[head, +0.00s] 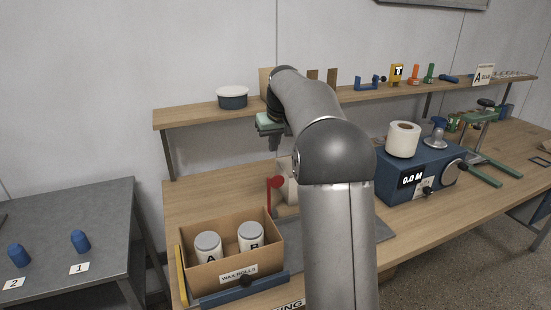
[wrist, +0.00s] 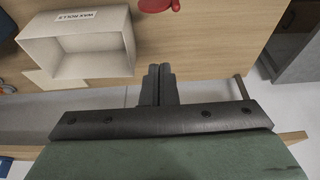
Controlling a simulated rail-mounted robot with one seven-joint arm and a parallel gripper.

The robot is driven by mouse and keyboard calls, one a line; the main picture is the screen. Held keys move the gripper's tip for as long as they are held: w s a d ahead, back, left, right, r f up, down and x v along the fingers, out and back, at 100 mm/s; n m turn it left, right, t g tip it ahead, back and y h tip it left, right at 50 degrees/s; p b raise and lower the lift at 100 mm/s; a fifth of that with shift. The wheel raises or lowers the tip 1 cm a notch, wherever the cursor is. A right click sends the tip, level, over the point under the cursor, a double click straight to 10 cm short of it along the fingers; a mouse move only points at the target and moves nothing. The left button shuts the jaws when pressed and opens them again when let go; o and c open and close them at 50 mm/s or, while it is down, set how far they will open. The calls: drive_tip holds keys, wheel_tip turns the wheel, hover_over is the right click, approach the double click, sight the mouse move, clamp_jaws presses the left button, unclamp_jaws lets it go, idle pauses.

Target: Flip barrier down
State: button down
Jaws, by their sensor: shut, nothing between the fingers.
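My gripper (head: 275,147) hangs above the back of the workbench, left of my arm's upper link. Its two fingers are together and empty in the wrist view (wrist: 158,72). A red piece with a round disc (head: 275,182) stands upright behind the wax rolls box, below my gripper and apart from it. Part of a red piece also shows at the top edge of the wrist view (wrist: 158,5). A blue bar with a black knob (head: 262,282) lies along the front of the box. No part is labelled as the barrier, so I cannot tell which it is.
A blue machine (head: 388,180) with a white roll (head: 403,139) stands to the right. A wooden shelf (head: 190,115) runs behind. My arm hides part of the bench.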

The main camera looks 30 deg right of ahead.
wheel_tip(320, 180, down, 9)
drive_tip(key=s+p, duration=0.1)
drive_tip(key=shift+p, duration=0.4)
drive_tip(key=shift+s+b, duration=0.1)
drive_tip(key=shift+b, duration=0.25)
